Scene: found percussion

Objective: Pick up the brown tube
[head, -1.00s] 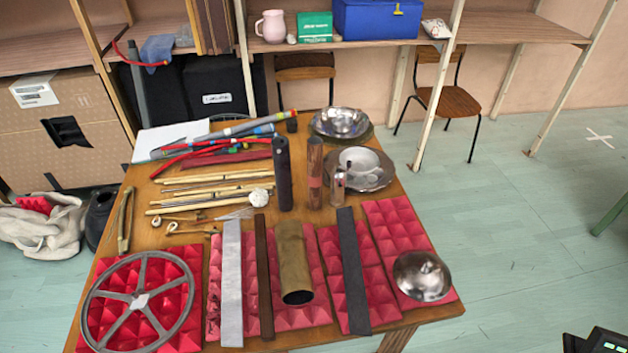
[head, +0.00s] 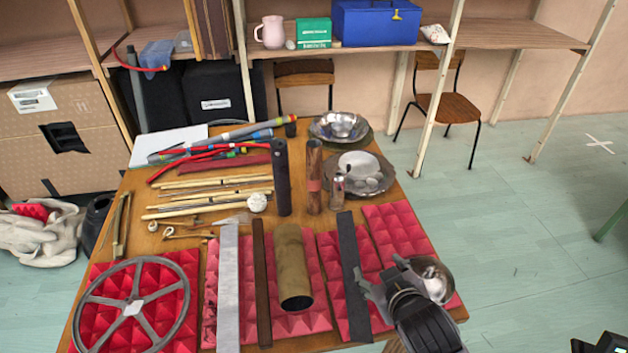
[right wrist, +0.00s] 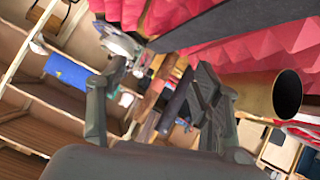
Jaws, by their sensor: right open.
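A brown, brass-toned tube (head: 292,262) lies on red foam in the middle of the table, its open end toward me. It also shows at the right of the right wrist view (right wrist: 255,94). A slimmer brown tube with a red band (head: 314,172) stands upright farther back. My right gripper (head: 382,274) is open and empty. It is above the table's front right, right of the lying tube and apart from it, and partly covers a metal dome. Its spread fingers show in the right wrist view (right wrist: 160,72). My left gripper is not in view.
A dark flat bar (head: 353,270) lies between the lying tube and my right gripper. A brown strip (head: 262,285) and pale bar (head: 228,290) lie left of the tube. A dark upright tube (head: 282,180), metal bowls (head: 360,172) and sticks (head: 215,184) stand or lie behind.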

